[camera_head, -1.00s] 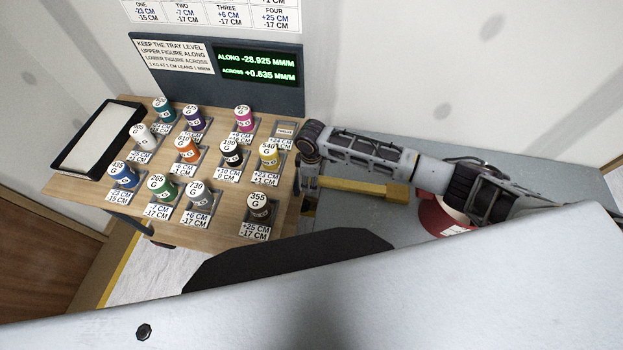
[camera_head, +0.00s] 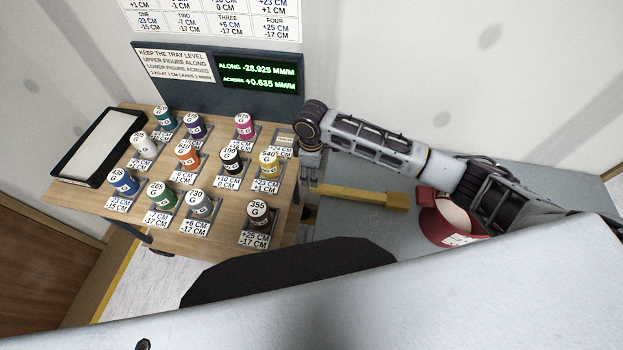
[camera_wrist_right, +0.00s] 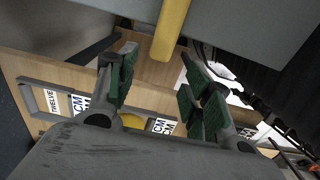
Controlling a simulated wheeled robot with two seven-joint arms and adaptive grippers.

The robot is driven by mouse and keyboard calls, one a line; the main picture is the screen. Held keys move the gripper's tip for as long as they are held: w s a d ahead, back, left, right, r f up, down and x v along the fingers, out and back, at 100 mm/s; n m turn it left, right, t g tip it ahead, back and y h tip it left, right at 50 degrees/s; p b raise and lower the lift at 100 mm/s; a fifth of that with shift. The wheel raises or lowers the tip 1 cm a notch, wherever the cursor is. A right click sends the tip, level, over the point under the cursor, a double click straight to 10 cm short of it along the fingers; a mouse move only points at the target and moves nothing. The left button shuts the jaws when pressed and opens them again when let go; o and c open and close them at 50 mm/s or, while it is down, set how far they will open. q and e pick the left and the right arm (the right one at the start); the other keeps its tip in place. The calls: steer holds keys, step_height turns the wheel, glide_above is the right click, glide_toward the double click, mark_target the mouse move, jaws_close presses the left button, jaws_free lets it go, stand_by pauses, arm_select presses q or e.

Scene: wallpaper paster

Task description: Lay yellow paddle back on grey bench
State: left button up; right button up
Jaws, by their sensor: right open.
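The yellow paddle (camera_head: 365,197) lies on the grey bench (camera_head: 345,222), its narrow handle pointing left toward the wooden tray table. In the right wrist view the yellow handle (camera_wrist_right: 170,32) comes in from the top, and its end shows between the green-padded fingers. My right gripper (camera_head: 310,172) is at the handle's left end, by the bench's left edge; its fingers are partly hidden in the head view. In the wrist view my right gripper (camera_wrist_right: 160,62) is open, with gaps beside the handle. My left gripper is not in view.
A wooden tray table (camera_head: 110,200) with several labelled coloured weights stands left of the bench. A brown 355 G weight (camera_head: 258,216) is near its right edge. A red tin (camera_head: 440,222) stands on the bench right of the paddle. A display panel (camera_head: 258,76) stands behind.

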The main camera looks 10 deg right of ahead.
steer(key=shift+r, duration=1.4)
steer(key=shift+f, duration=0.1)
